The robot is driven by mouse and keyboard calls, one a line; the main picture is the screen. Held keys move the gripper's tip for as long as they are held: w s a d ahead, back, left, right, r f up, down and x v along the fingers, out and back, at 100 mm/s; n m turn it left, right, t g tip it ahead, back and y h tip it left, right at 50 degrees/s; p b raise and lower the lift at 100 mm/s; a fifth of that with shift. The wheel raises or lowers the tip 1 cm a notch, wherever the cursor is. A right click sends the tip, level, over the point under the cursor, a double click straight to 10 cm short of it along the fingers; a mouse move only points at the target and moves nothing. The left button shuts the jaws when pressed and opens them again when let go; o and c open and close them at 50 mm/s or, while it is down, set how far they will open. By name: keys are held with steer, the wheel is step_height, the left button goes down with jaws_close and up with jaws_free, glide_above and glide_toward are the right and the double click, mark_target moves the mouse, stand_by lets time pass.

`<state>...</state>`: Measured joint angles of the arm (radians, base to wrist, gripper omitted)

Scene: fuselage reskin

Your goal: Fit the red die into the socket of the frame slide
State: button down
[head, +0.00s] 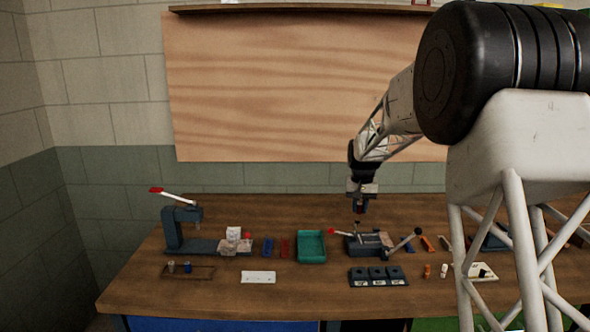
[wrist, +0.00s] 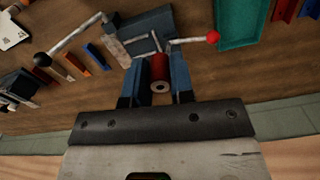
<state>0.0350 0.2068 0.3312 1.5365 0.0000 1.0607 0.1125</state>
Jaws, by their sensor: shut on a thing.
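My gripper (head: 360,203) points down above the clamp fixture (head: 364,246) in the middle of the bench. In the wrist view my gripper (wrist: 158,78) is shut on the red die (wrist: 160,71), a red cylinder with a pale end and a dark central hole. The die sits between the two blue fingers, apparently above the fixture (wrist: 150,24). I cannot make out a socket under it. A dark lever press (head: 172,230) with a red-tipped handle stands at the left; I cannot tell which part is the frame slide.
A lever with a red ball (wrist: 213,37) and one with a black ball (wrist: 42,59) stick out from the fixture. A green tray (head: 312,260) stands left of it. A dark three-part block (head: 378,285) lies in front. A wooden rack (head: 205,274) holds small pieces.

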steer(key=shift+s+a+r+n, duration=0.1)
steer(key=shift+a+n, duration=0.7)
steer(key=shift+a, duration=0.75)
steer(key=w+a+f+n, duration=0.1)
steer(key=w+a+f, duration=0.1)
steer(key=a, duration=1.2)
steer(key=w+a+f+n, duration=0.1)
steer(key=w+a+f, duration=0.2)
steer(key=a, duration=1.1)
steer(key=w+a+f+n, duration=0.1)
steer(key=a+f, duration=0.3)
steer(key=a, duration=1)
steer(key=shift+w+f+n, duration=0.35)
steer(key=shift+w+n, duration=0.05)
steer(key=shift+w, duration=0.4)
steer(key=shift+f, duration=2.85)
steer(key=shift+f, duration=0.8)
